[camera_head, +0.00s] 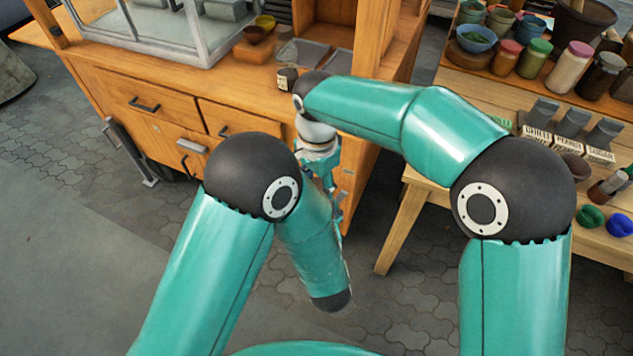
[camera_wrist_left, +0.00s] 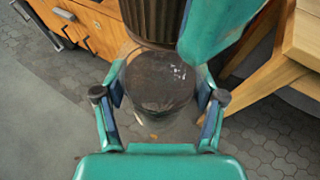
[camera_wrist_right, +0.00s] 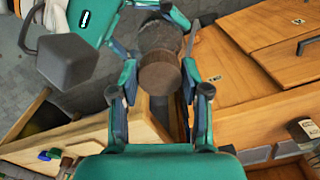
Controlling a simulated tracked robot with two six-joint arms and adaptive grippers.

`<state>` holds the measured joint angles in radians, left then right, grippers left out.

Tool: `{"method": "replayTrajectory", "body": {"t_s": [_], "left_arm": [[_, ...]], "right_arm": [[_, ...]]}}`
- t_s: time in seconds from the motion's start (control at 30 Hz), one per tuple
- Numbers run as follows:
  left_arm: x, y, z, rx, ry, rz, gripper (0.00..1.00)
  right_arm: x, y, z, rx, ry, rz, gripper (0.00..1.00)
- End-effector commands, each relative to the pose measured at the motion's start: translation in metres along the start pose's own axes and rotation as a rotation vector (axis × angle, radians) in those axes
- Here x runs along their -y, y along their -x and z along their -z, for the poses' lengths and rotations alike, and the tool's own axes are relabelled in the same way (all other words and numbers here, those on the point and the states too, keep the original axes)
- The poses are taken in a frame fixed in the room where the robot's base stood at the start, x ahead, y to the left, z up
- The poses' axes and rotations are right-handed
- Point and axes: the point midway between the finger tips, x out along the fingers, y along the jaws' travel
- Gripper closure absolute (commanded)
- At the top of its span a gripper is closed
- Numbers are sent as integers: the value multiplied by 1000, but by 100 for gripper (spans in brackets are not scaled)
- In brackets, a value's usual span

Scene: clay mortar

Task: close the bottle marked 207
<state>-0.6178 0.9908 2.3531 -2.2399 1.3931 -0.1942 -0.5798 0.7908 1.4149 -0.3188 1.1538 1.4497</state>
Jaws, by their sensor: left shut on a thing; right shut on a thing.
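The bottle (camera_wrist_left: 160,85) is a clear, dark-tinted vessel between the fingers of my left gripper (camera_wrist_left: 158,103), which is shut on it. A ribbed dark brown cap (camera_wrist_left: 150,18) shows right at the bottle's upper end in the left wrist view. My right gripper (camera_wrist_right: 160,100) is shut on the brown cap, whose round end (camera_wrist_right: 160,73) shows between its fingers in the right wrist view. Cap and bottle are in line; I cannot tell whether the cap is fully seated. In the head view my arms hide most of both. No 207 mark is legible.
A wooden cabinet (camera_head: 150,88) with drawers stands behind my grippers, with a small labelled jar (camera_head: 287,78) on its top. A wooden table (camera_head: 425,185) with jars, bowls and labelled boxes is at the right. Open paved floor (camera_head: 80,230) lies at the left.

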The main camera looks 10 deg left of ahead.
Motion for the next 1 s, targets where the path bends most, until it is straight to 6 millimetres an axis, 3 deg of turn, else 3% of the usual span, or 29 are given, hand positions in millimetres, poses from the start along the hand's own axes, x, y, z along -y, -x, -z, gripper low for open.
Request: {"method": "replayTrajectory", "body": {"t_s": [0.3, 0.5, 0.53, 0.67, 1.0], "left_arm": [[-1, 1, 0, 0, -1, -1, 100], [-1, 1, 0, -1, 0, -2, 100], [-1, 1, 0, -1, 0, -2, 100], [-1, 1, 0, 0, 0, -2, 100], [0, 0, 0, 1, 1, -2, 100]], "right_arm": [[2, 1, 4, -3, -694, 13, 95], [2, 1, 4, -3, -754, 13, 95], [2, 1, 4, -3, -753, 12, 49], [2, 1, 3, -2, -752, 9, 27], [1, 1, 1, -1, -750, 4, 24]]}}
